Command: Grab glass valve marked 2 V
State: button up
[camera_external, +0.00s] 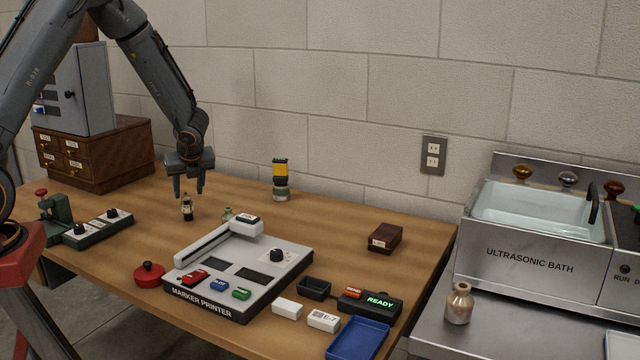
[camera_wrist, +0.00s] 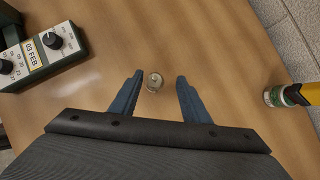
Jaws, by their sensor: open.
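A small glass valve (camera_external: 187,208) with a dark lower part stands upright on the wooden table. In the wrist view the valve (camera_wrist: 154,81) shows from above as a small round glassy top, and no marking can be read on it. My gripper (camera_external: 187,195) points down just above it, open and empty. In the wrist view the fingertips (camera_wrist: 159,77) lie on either side of the valve, which is a little nearer the left finger. Whether the fingers reach down to its height is hard to tell.
A small greenish object (camera_external: 227,214) stands right of the valve, near the marker printer (camera_external: 205,300). A yellow-and-green canister (camera_external: 281,180) is by the wall. A green dial box (camera_external: 98,230) lies left.

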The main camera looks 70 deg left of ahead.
aim_at(177, 202)
jog(key=x, duration=0.4)
jog(key=s+p+x, duration=0.1)
jog(key=x, duration=0.1)
jog(key=shift+a+f, duration=0.1)
jog(key=shift+f, duration=0.05)
jog(key=shift+c, duration=0.3)
jog(key=c, duration=0.9)
